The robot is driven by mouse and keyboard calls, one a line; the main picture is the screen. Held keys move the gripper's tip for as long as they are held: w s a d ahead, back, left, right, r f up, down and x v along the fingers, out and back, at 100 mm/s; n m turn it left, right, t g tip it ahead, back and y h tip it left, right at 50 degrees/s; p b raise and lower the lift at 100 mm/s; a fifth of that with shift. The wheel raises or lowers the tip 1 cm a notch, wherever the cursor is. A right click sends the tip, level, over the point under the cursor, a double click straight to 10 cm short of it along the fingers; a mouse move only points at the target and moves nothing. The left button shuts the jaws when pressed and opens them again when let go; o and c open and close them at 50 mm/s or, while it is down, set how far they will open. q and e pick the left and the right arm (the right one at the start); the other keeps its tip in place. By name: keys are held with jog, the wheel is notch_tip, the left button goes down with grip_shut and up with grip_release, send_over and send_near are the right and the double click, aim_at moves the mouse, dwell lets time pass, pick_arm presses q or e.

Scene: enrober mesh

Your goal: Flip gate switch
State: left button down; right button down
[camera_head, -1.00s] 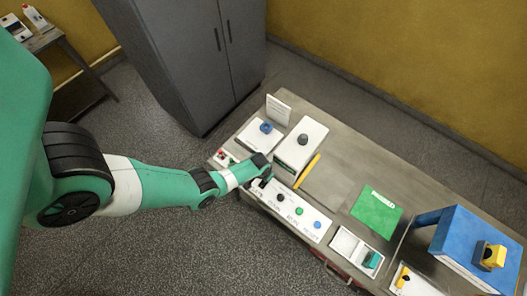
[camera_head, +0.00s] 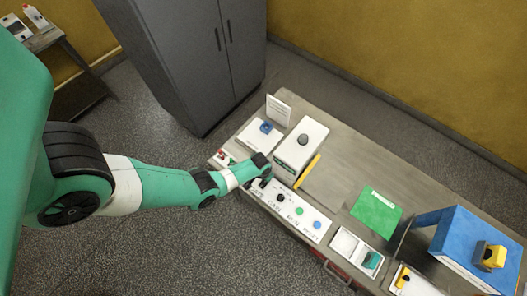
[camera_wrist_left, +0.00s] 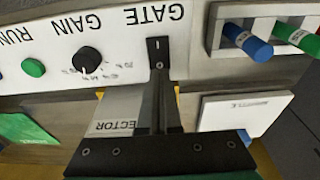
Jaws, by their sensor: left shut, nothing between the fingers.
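The white control panel (camera_head: 309,229) lies along the table's front edge. It appears upside down in the wrist view (camera_wrist_left: 40,47), with the labels GATE, GAIN and RUN. My left gripper (camera_head: 263,182) is over the GATE end of the panel. In the wrist view the left gripper (camera_wrist_left: 159,122) is shut and empty, with its fingers reaching to a dark plate (camera_wrist_left: 158,46) beside the GATE label. The fingers cover part of this spot, so the gate switch's position and any contact are unclear. My right gripper is out of view.
A black GAIN knob (camera_wrist_left: 87,60), a green button (camera_head: 299,211) and a blue button (camera_head: 317,224) sit along the panel. A white box with a dark knob (camera_head: 303,139) stands behind. A blue box (camera_head: 462,240) is at the right. A grey cabinet (camera_head: 195,60) stands behind the table.

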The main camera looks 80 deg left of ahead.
pick_arm(q)
jog(key=shift+f+b, duration=0.9)
jog(key=shift+f, duration=0.05)
dwell(0.8)
dwell(0.4)
